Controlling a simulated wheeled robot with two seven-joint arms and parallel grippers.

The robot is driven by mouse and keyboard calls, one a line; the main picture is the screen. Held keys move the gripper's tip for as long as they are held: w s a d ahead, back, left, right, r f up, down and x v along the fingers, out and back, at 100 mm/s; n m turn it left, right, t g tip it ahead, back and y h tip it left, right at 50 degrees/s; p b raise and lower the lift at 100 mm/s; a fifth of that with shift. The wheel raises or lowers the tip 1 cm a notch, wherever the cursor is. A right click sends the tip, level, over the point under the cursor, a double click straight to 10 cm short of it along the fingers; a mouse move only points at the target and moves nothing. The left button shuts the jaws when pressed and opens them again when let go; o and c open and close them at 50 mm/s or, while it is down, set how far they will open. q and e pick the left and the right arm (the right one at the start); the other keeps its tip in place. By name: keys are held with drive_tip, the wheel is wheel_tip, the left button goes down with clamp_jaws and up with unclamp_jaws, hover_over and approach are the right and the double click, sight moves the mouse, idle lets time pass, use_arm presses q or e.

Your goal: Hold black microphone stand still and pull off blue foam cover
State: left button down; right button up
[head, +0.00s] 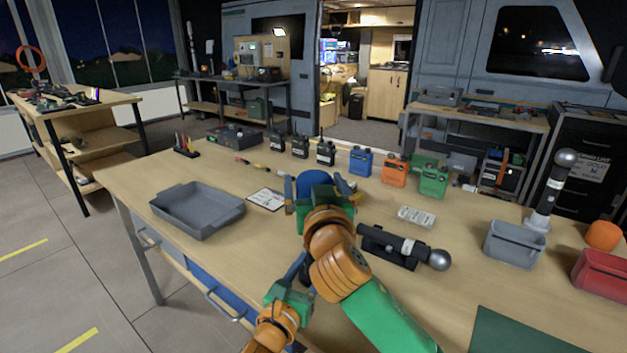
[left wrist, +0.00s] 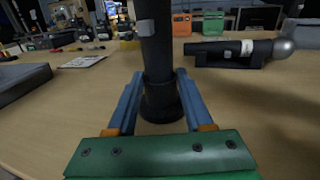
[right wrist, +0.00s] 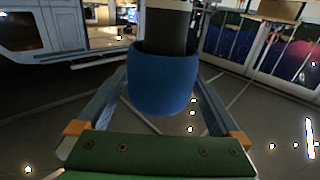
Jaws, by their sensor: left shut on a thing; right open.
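The blue foam cover (head: 316,178) tops the black microphone stand, which my right arm mostly hides in the head view. In the left wrist view the black stand (left wrist: 156,50) rises between the fingers of my left gripper (left wrist: 160,88), which is shut on it low down, just above its wider foot. My left gripper also shows low in the head view (head: 298,272). My right gripper (head: 318,190) is open with a finger on either side of the cover. In the right wrist view the cover (right wrist: 163,80) sits around the dark shaft, with gaps to both fingers.
A grey tray (head: 197,212) lies to the left on the wooden table. A black microphone with a silver ball (head: 402,247) lies in a cradle to the right. A grey bin (head: 514,245) and red bin (head: 600,275) stand at right.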

drive_tip(key=shift+w+a, duration=0.15)
drive_tip(key=shift+w, duration=1.05)
drive_tip(key=c, duration=1.4)
drive_tip(key=shift+r, duration=2.7)
drive_tip(key=shift+r, duration=1.5)
use_arm(q)
drive_tip(key=shift+c, duration=1.1)
unclamp_jaws()
